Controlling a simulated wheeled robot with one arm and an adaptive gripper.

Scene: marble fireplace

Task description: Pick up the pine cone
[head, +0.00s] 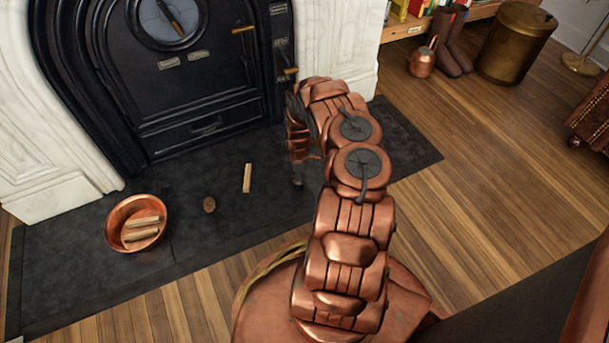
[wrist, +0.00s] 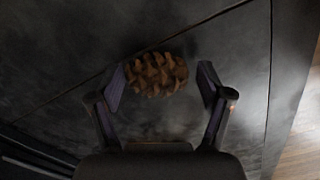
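The pine cone (head: 209,204) is small, brown and scaly. In the wrist view the pine cone (wrist: 156,74) shows ahead, between the lines of the two spread fingers, slightly nearer the left one. My gripper (wrist: 162,82) is open and holds nothing. The gap between gripper and cone is hard to judge.
A copper bowl (head: 112,223) with wood pieces stands on the hearth (head: 70,270), left of the cone. The black fireplace (head: 200,90) rises behind. A copper pot (head: 422,62), boots and a brass bin (head: 516,42) stand far right.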

